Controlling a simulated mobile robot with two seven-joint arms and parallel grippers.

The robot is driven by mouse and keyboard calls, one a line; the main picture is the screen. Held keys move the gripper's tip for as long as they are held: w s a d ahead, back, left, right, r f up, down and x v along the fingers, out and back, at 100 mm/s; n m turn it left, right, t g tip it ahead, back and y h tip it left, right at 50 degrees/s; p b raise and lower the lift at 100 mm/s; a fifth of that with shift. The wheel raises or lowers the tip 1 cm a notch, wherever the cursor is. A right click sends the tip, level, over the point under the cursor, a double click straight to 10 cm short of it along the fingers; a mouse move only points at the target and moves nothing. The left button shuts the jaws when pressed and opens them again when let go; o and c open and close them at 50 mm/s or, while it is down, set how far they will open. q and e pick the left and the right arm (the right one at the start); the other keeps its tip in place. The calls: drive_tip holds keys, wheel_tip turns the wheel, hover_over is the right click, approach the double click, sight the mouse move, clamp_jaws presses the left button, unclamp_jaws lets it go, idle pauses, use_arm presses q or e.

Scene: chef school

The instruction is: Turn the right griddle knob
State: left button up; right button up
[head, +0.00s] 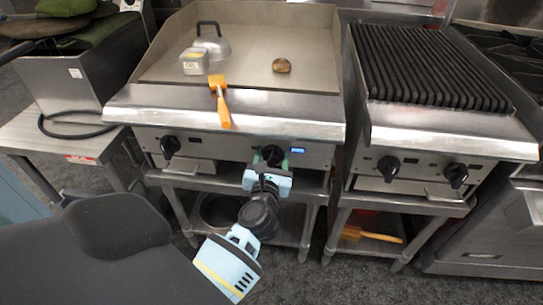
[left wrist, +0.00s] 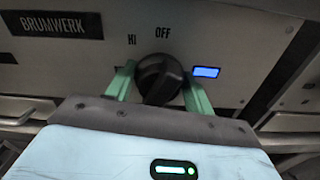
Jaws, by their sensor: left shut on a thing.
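The griddle (head: 240,70) stands in the middle of the head view. Its right knob (head: 270,153) is black and round, on the steel front panel beside a small lit blue display (head: 298,150). My left gripper (head: 268,160) is at this knob, with its green fingers on either side and shut on it. In the left wrist view the knob (left wrist: 160,78) sits between the two fingers (left wrist: 158,90), below the HI and OFF marks. The griddle's left knob (head: 170,146) is free. My right gripper is not in view.
A ribbed grill (head: 430,65) with two knobs stands to the right, across a narrow gap.

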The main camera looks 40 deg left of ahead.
use_arm(q)
drive_tip(key=shift+r+m+p, duration=0.1)
drive_tip(key=shift+m+p, duration=0.9)
drive_tip(key=shift+m, duration=0.1)
drive_tip(key=m+p, duration=0.5)
drive_tip(key=m, duration=0.1)
drive_tip(key=shift+m, duration=0.3)
drive_tip(key=shift+m+p, duration=0.65)
drive_tip(key=shift+m, duration=0.55)
drive_tip(key=shift+f, duration=0.2)
drive_tip(key=o, duration=0.7)
drive_tip(key=shift+d, duration=0.1)
